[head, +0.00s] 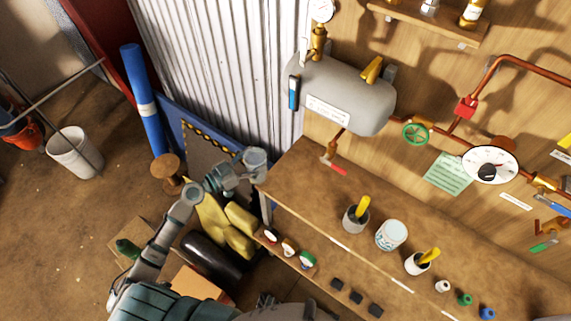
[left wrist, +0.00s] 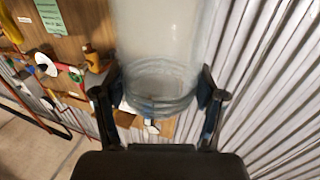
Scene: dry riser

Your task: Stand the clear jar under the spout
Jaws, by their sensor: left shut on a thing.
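In the left wrist view my left gripper (left wrist: 157,88) is shut on the clear jar (left wrist: 160,40), with one finger on each side of its ribbed, see-through wall. In the head view my left gripper (head: 247,165) is at the left corner of the wooden bench; the jar is too small and grey there to make out clearly. A grey tank (head: 345,95) hangs on the wall above the bench. A copper spout (head: 338,137) with a red lever (head: 336,168) comes down from its underside, to the right of my gripper. My right gripper is not in view.
The bench top (head: 310,195) is bare below the spout. Farther right stand a grey cup with a yellow handle (head: 355,217), a white tub (head: 391,235) and another cup (head: 418,263). Corrugated metal (head: 215,60) rises behind my gripper. A shelf with round gauges (head: 288,248) sits below the bench edge.

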